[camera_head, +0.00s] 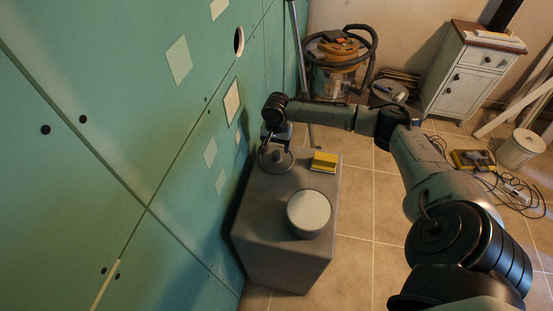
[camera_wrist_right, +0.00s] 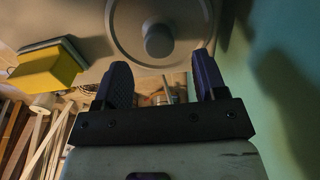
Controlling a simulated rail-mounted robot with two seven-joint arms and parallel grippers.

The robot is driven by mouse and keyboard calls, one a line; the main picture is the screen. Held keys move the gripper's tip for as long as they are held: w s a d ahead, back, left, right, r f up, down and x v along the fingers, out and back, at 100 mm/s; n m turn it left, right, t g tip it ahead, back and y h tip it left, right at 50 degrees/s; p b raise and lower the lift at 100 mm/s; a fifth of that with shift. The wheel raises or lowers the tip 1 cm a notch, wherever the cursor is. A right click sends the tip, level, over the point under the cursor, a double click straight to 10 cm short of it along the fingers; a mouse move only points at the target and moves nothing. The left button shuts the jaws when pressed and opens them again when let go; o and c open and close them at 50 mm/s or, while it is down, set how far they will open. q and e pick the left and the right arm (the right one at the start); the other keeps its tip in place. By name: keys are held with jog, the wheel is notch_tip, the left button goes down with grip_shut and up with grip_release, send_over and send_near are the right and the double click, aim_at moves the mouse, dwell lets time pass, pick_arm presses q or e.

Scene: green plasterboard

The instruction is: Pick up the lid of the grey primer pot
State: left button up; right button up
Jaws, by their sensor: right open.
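The round grey lid (camera_head: 274,162) with a central knob lies flat on top of the grey stand (camera_head: 262,205), near the wall side. It also shows in the right wrist view (camera_wrist_right: 125,28), its knob (camera_wrist_right: 159,40) pointing at the camera. A grey pot (camera_head: 309,213) with a pale round top stands nearer on the same stand, apart from the lid. My right gripper (camera_head: 274,143) is over the far edge of the lid. In the right wrist view its fingers (camera_wrist_right: 162,64) are open, one on each side of the knob's line, with nothing between them. My left gripper is not in view.
A yellow block with a grey top (camera_head: 324,161) lies right of the lid on the stand. The green plasterboard wall (camera_head: 130,150) runs close along the left. A vacuum cleaner (camera_head: 338,58) stands behind. A white cabinet (camera_head: 464,75) and cables are farther right.

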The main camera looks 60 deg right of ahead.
aim_at(277, 153)
notch_tip(277, 153, down, 4)
jog(key=shift+f+b, duration=0.2)
jog(key=shift+b, duration=0.7)
jog(key=shift+f, duration=0.4)
jog(key=shift+c, duration=0.2)
jog(key=c, duration=1)
jog(key=shift+o, duration=0.2)
jog(key=shift+r, duration=0.1)
